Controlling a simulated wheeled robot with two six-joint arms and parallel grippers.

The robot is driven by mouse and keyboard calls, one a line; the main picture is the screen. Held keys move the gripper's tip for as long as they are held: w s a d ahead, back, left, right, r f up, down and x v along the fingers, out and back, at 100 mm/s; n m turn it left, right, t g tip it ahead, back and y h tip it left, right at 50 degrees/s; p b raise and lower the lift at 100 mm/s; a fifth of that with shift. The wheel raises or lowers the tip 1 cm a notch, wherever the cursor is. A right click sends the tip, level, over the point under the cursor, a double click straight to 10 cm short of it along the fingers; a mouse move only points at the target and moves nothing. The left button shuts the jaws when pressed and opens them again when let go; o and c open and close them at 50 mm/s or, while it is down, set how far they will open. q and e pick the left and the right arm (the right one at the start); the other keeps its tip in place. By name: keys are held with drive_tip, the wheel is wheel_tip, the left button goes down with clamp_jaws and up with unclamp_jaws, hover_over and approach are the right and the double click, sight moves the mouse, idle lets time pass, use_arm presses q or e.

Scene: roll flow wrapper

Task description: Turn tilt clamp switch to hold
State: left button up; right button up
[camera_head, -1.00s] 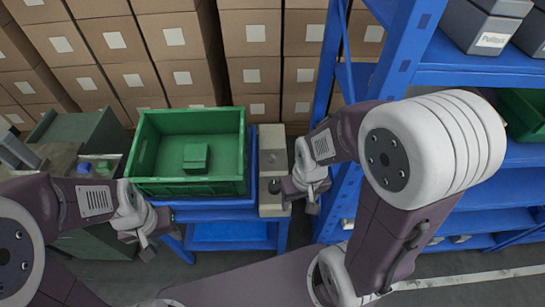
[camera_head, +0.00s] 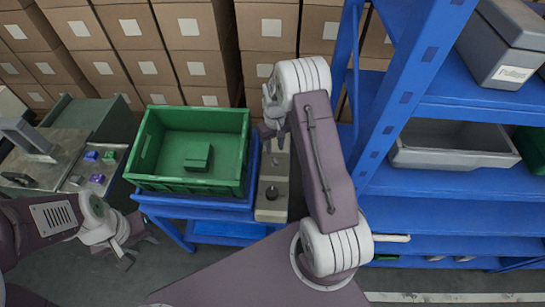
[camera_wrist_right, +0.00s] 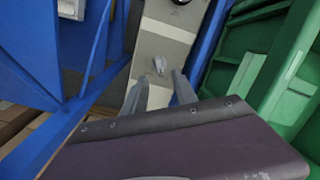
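A narrow grey-beige switch panel (camera_head: 270,211) stands on the blue stand beside the green crate. It carries a black round knob (camera_head: 271,191) and a small grey lever switch (camera_head: 275,160); no label is readable. The lever (camera_wrist_right: 160,66) and the edge of the knob (camera_wrist_right: 181,2) also show in the right wrist view. My right gripper (camera_head: 271,127) is over the far end of the panel. In the right wrist view its two fingers (camera_wrist_right: 158,96) are apart, with nothing between them and the lever beyond. My left gripper (camera_head: 136,247) is open and empty, low left of the stand.
The green crate (camera_head: 150,180) holds a small green block (camera_head: 198,157). A blue shelf rack (camera_head: 420,189) with grey bins (camera_head: 456,158) stands close on the right. Stacked cardboard boxes (camera_head: 200,65) line the back. A bench with small coloured buttons (camera_head: 91,155) is at the left.

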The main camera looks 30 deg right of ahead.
sight(275, 160)
wheel_tip(275, 160, down, 8)
drive_tip(key=shift+w+d+f+p, duration=0.1)
drive_tip(key=shift+f+p, duration=0.05)
drive_tip(key=shift+p, duration=0.25)
clamp_jaws()
